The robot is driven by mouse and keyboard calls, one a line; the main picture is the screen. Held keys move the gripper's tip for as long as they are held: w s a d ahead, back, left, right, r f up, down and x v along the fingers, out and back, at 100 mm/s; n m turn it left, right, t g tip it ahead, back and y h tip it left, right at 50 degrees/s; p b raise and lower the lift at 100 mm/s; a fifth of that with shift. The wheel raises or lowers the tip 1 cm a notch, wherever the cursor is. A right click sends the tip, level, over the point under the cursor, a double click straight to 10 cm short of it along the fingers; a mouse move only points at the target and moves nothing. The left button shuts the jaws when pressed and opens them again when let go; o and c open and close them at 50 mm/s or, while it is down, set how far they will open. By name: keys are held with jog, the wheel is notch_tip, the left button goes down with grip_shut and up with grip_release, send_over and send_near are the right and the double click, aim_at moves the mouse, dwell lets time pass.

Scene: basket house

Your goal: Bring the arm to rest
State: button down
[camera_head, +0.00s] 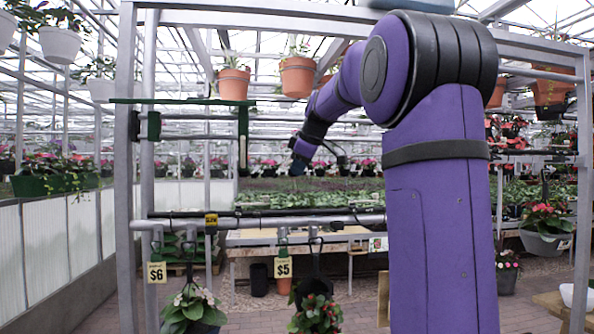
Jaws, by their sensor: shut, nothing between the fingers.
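My purple arm (435,190) rises at the right of the view. It bends at a large dark-banded joint and reaches away to the left and down. My gripper (298,166) is at the far end of the arm, small and dark, in front of the blurred rows of plants. It is shut and holds nothing. Its fingertips are too small to make out clearly.
A grey metal frame (125,170) with a crossbar (260,222) stands in front. Terracotta pots (233,84) hang above. Potted plants (193,312) hang below the bar beside price tags (283,267). A bench (255,252) stands behind.

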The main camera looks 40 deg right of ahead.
dwell(0.3)
jog(key=s+a+f+m+y, duration=0.1)
jog(key=s+a+f+m, duration=0.15)
jog(key=s+a, duration=0.5)
jog(key=s+a+f+m+y, duration=0.1)
jog(key=s+a+f, duration=0.35)
jog(key=a, duration=0.55)
jog(key=s+a+f+m+g, duration=0.1)
jog(key=s+a+f+m, duration=0.1)
jog(key=s+a+f, duration=0.3)
jog(key=s+a+f+m+g, duration=0.1)
jog(key=s+a+f, duration=0.4)
jog(key=s+f, duration=0.3)
jog(key=s, duration=0.3)
jog(key=shift+a+f+m+h, duration=0.3)
jog(key=shift+f+m+h, duration=0.05)
jog(key=shift+h, duration=0.05)
